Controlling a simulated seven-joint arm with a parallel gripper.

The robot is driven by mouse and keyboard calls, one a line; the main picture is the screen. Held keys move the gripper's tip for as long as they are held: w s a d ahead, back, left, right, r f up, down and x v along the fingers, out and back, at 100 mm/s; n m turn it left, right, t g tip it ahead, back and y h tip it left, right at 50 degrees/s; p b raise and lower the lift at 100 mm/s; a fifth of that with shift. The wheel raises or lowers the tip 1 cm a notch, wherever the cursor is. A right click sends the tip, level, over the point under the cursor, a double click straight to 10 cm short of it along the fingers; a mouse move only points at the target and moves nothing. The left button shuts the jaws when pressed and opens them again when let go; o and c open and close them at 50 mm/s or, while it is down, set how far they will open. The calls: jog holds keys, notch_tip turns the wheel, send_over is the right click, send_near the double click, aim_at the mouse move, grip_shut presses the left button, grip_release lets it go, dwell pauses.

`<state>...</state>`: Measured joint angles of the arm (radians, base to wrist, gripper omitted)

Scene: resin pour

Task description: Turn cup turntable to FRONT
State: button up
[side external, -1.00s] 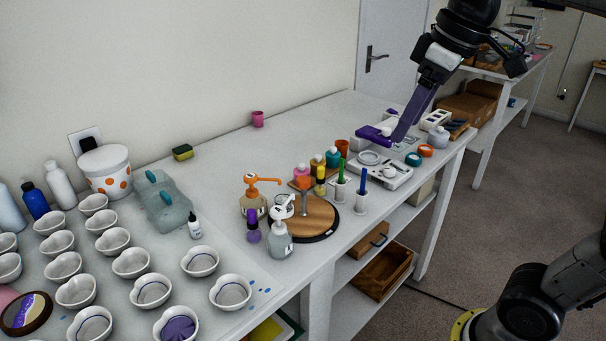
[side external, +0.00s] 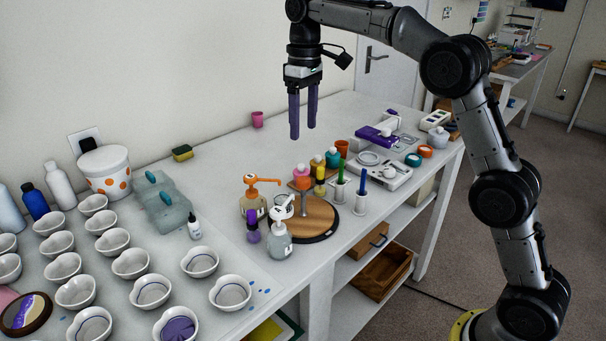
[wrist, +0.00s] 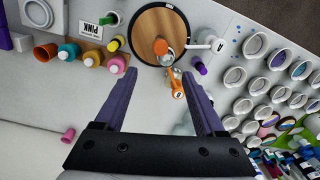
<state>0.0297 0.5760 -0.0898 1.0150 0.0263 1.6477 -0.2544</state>
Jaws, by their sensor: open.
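The turntable (side external: 322,214) is a round wooden disc with a dark rim on the white table. It also shows at the top of the wrist view (wrist: 143,28). My gripper (side external: 303,132) points down, open and empty, well above the table and apart from the turntable. The fingers also show in the wrist view (wrist: 159,73).
An orange-pump bottle (side external: 253,206), a white-pump bottle (side external: 279,241) and a purple-capped bottle (side external: 253,232) crowd the turntable's left side. Several white cups (side external: 198,262) fill the left table.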

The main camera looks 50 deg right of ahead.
aim_at(303, 178)
jog(key=f, duration=1.3)
jog(key=shift+a+f, duration=0.1)
jog(key=shift+a, duration=0.1)
grip_shut()
dwell(0.9)
